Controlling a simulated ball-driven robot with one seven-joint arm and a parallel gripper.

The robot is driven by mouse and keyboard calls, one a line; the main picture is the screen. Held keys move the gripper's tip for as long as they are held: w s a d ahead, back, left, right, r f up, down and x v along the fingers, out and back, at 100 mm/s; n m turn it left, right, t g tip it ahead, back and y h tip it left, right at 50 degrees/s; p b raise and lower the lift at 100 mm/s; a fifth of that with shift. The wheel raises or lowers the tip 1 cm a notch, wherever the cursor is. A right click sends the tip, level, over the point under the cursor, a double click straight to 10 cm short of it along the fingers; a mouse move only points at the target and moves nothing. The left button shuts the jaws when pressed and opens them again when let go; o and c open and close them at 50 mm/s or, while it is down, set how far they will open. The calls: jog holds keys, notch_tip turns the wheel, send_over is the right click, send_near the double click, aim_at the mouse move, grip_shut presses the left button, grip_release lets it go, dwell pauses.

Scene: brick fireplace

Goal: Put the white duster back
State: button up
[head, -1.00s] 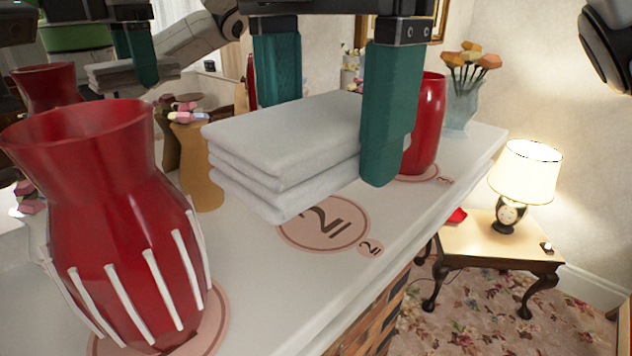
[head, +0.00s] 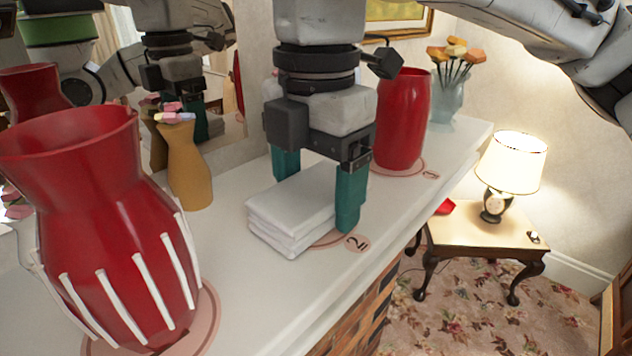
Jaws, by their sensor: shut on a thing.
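The white duster (head: 290,208) is a folded stack of white cloth on the white mantel shelf (head: 250,285). It lies over a pink round marker (head: 328,241) labelled 2, covering most of it. My gripper (head: 316,195) comes down from above with its green fingers on either side of the duster, shut on it. The near finger reaches down close to the shelf. The far finger is partly hidden behind the cloth. I cannot tell whether the duster's underside fully touches the shelf.
A large red vase with white ribs (head: 110,230) stands close at the left. A plain red vase (head: 402,120) stands behind my gripper on marker 3. A tan vase (head: 183,165) is by the mirror. A glass flower vase (head: 446,100) is at the far end. The shelf's front edge drops off.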

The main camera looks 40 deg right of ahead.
aim_at(317, 185)
jog(key=shift+f, duration=0.1)
jog(key=o, duration=1)
notch_tip(317, 185, up, 12)
jog(key=shift+r, duration=0.15)
